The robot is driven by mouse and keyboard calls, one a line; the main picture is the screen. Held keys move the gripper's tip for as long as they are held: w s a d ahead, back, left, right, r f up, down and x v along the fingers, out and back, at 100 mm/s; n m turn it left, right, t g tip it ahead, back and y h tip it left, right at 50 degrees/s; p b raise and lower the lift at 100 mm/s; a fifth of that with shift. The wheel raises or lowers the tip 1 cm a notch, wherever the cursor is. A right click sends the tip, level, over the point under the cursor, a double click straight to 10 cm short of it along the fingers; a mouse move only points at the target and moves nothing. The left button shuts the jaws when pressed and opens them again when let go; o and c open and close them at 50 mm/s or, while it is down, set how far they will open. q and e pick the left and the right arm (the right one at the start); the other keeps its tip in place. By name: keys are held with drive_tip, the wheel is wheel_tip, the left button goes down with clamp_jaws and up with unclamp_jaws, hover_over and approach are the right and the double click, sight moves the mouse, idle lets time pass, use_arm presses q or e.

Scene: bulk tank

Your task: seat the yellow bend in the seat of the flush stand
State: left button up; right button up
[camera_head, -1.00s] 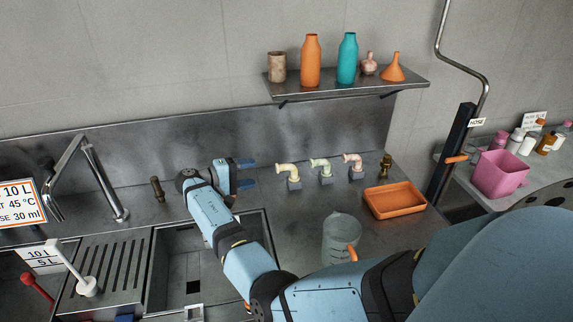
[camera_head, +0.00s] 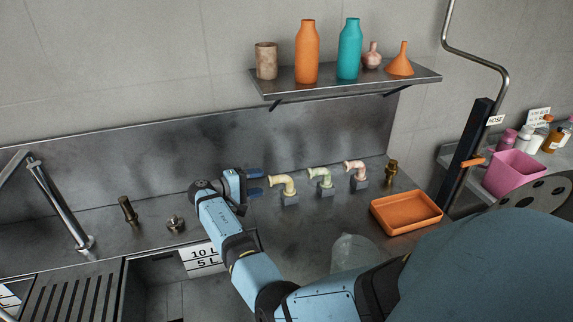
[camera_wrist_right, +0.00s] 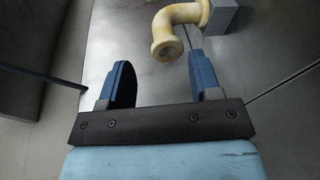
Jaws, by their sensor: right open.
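The yellow bend (camera_head: 283,184) is a pale yellow curved pipe with flanged ends, standing on a grey block (camera_head: 290,200) on the steel counter. My right gripper (camera_head: 260,182) is open and empty just left of it, its blue fingers pointing at it. In the right wrist view the bend (camera_wrist_right: 178,27) lies just beyond the fingertips (camera_wrist_right: 160,62), its near flanged end in line with the gap, close to the right finger. My left gripper is out of view.
A greenish bend (camera_head: 321,176) and a pink bend (camera_head: 356,171) stand on similar blocks to the right. Beyond are a brass fitting (camera_head: 391,172) and an orange tray (camera_head: 407,212). A shelf (camera_head: 345,85) hangs above.

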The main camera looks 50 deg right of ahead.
sight(274, 180)
drive_tip(key=x, duration=0.2)
drive_tip(key=p+x, duration=0.1)
drive_tip(key=x, duration=0.3)
drive_tip(key=shift+w+d+f+p, duration=0.1)
drive_tip(key=shift+d+f+p, duration=0.15)
drive_tip(key=shift+f+p, duration=0.1)
drive_tip(key=shift+a, duration=0.1)
drive_tip(key=c, duration=1.1)
